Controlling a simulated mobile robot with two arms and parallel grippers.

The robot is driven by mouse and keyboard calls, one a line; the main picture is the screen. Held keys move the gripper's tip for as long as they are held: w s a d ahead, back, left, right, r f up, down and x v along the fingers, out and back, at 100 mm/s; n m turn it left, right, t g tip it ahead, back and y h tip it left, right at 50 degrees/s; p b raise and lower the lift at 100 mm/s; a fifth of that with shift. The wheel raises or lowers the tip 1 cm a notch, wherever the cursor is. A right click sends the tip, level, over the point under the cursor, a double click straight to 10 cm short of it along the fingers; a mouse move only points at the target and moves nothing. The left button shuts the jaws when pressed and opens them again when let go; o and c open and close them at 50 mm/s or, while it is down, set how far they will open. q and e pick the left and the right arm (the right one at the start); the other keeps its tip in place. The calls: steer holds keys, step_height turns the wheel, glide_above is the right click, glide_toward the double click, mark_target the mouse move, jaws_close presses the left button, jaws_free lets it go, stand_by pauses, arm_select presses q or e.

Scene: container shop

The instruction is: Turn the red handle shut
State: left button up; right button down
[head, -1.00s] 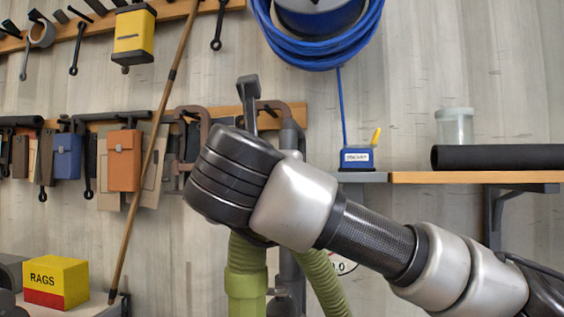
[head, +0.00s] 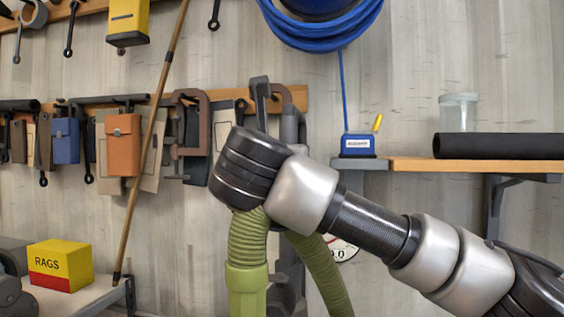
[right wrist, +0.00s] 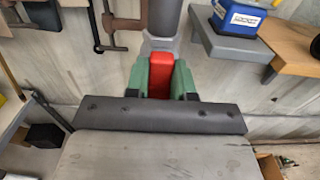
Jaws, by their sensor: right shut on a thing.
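The red handle (right wrist: 160,70) shows in the right wrist view, upright at the centre, in front of a grey pipe (right wrist: 162,25). My right gripper (right wrist: 161,82) has a green finger on each side of it and is shut on it. In the head view my right arm comes in from the right. Its wrist hides the handle and the fingers there. How far the handle is turned cannot be told. My left gripper is not in view.
Olive corrugated hoses (head: 247,240) hang below my right wrist, with a partly hidden gauge (head: 342,249) beside them. A yellow-red RAGS box (head: 60,265) sits lower left.

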steer(key=n+b, duration=0.2)
steer(key=n, duration=0.4)
steer(key=a+f+n+b, duration=0.1)
steer(key=n+b, duration=0.2)
steer(key=n, duration=0.3)
steer(key=a+f+n+b, duration=0.1)
steer(key=n+b, duration=0.2)
steer(key=n, duration=0.2)
steer(key=shift+w+a+n, duration=0.1)
steer(key=shift+w+n, duration=0.05)
steer(key=shift+n, duration=0.25)
steer(key=shift+f, duration=0.15)
stand_by(0.5)
steer(key=c, duration=1)
jaws_free()
steer(key=shift+o, duration=0.2)
steer(key=s+a+b, duration=0.2)
steer(key=s+b, duration=0.1)
steer(key=s, duration=0.7)
steer(key=shift+s+a+b, duration=0.15)
steer(key=shift+s+b, duration=0.15)
steer(key=shift+b, duration=0.1)
